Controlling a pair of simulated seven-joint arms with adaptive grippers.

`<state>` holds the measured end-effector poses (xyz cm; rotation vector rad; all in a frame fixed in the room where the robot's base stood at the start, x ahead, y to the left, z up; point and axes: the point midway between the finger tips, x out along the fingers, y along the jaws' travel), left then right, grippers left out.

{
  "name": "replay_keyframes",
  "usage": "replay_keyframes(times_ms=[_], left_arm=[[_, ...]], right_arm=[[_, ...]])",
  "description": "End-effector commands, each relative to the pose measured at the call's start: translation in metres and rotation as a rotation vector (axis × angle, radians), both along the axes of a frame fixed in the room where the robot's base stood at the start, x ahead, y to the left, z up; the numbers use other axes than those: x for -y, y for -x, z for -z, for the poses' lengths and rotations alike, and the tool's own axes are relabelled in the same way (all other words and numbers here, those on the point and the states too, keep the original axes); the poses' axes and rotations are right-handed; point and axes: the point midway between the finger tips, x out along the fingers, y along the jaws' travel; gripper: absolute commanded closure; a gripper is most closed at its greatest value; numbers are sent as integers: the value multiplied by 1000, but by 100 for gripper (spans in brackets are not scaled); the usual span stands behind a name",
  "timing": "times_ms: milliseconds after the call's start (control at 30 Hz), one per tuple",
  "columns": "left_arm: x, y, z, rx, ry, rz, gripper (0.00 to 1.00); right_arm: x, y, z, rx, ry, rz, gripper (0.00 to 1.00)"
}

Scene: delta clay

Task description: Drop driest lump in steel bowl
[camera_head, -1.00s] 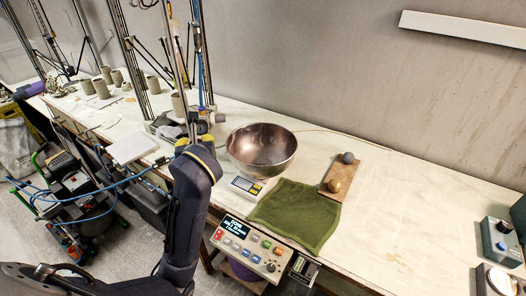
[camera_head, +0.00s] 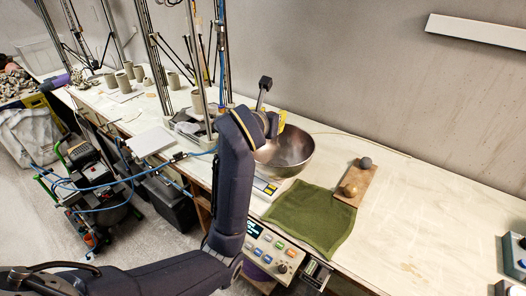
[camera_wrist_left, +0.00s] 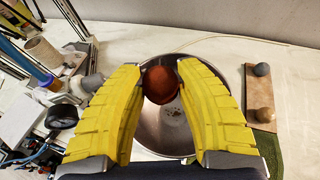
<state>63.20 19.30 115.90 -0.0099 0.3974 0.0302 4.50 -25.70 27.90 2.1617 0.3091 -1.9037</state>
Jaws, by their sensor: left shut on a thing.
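My left gripper (camera_wrist_left: 161,75), with yellow ribbed fingers, is shut on a reddish-brown lump (camera_wrist_left: 160,86). The held lump is in front of the bowl's far part in the left wrist view, seemingly above it. In the head view, my left gripper is mostly hidden behind my arm. A grey lump (camera_head: 365,163) and a tan lump (camera_head: 350,190) rest on a wooden board (camera_head: 343,200). My right gripper is out of view.
A green cloth (camera_head: 310,215) lies in front of the bowl and board. A control panel (camera_head: 268,250) is at the bench's front edge. Metal rods and frames (camera_head: 193,60) stand left of the bowl, with clay cups (camera_head: 125,80) beyond.

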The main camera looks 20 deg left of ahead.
Motion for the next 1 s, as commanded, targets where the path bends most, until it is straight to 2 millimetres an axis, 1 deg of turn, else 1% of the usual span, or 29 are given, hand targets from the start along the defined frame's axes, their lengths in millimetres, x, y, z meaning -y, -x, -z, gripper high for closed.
replay_keyframes(times_ms=[33,100,300,433,600,767,867,1000], left_arm=[[7,-5,7,-9,4,-22,95],[10,-12,14,-13,7,-71,95],[13,-25,27,-16,8,-209,95],[11,-31,32,-10,2,-302,95],[6,-35,32,0,-2,-398,95],[2,-35,32,4,-3,-441,95],[1,-35,36,3,-5,-451,95],[1,-35,49,2,-7,-453,95]], right_arm=[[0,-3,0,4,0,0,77],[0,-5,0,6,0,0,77],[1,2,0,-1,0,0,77],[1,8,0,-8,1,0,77],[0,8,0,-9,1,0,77],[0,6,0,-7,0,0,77],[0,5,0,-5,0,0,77],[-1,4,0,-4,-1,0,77]])
